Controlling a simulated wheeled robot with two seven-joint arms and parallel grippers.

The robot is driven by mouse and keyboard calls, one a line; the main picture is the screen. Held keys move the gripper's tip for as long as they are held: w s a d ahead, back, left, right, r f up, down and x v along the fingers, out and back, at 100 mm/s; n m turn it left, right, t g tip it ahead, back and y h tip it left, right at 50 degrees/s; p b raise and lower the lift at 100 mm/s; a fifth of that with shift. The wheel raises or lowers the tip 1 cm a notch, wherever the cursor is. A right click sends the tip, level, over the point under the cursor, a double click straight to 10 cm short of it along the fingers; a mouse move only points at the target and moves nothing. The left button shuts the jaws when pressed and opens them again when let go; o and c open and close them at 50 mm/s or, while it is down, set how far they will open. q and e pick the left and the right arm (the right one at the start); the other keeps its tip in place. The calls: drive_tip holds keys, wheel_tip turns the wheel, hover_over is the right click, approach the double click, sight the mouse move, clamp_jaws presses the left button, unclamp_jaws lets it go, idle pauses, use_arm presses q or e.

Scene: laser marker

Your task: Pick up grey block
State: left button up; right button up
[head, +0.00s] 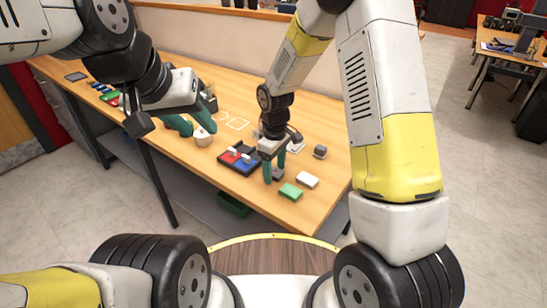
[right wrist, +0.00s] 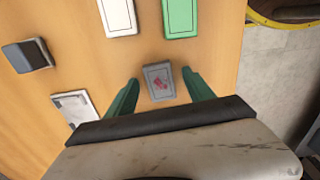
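A white block (head: 308,180) and a green block (head: 291,192) lie near the front edge. A dark grey block (head: 320,151) stands to the right. A dark tray (head: 227,170) with red and blue sections is left of my right gripper. A white card (right wrist: 76,107) lies close by.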

clamp_jaws()
